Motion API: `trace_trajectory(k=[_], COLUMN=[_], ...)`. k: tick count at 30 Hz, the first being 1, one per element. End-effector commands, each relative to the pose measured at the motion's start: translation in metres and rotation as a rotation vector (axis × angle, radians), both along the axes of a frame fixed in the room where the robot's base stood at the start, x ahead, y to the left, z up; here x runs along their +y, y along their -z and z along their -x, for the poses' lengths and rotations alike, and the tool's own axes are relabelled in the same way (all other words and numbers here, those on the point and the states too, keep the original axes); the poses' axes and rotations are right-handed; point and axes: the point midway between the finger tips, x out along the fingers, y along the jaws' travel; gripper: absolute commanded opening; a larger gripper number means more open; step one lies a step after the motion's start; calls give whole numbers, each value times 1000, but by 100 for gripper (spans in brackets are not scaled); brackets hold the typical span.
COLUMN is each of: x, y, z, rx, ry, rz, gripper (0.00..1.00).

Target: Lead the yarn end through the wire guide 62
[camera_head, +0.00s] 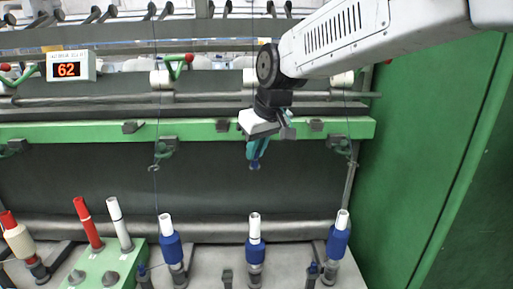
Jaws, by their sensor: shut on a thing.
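My gripper (257,151) hangs below the green rail near the middle of the view, pointing down. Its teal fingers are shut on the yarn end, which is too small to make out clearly. A small dark blue bit (254,165) shows at the fingertips. A wire guide (165,148) is on the rail to the left, and another wire guide (341,146) is to the right. Any guide at the middle position is hidden behind my gripper. A blue yarn bobbin (255,247) with a white top stands upright below my gripper. The display (67,69) reads 62.
Blue bobbins stand to the left (171,248) and right (338,242) of the middle one. The green rail (80,131) runs behind my gripper. A large green panel (430,150) closes off the right side. The space between my gripper and the bobbins looks clear.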

Motion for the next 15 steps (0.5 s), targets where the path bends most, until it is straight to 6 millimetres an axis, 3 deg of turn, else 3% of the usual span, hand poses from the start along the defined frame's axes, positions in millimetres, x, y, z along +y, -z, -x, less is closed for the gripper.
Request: trace_trajectory(k=[15], x=[0], y=[-2], z=[3], rx=[-1], ry=[-1], rz=[0], gripper=[5])
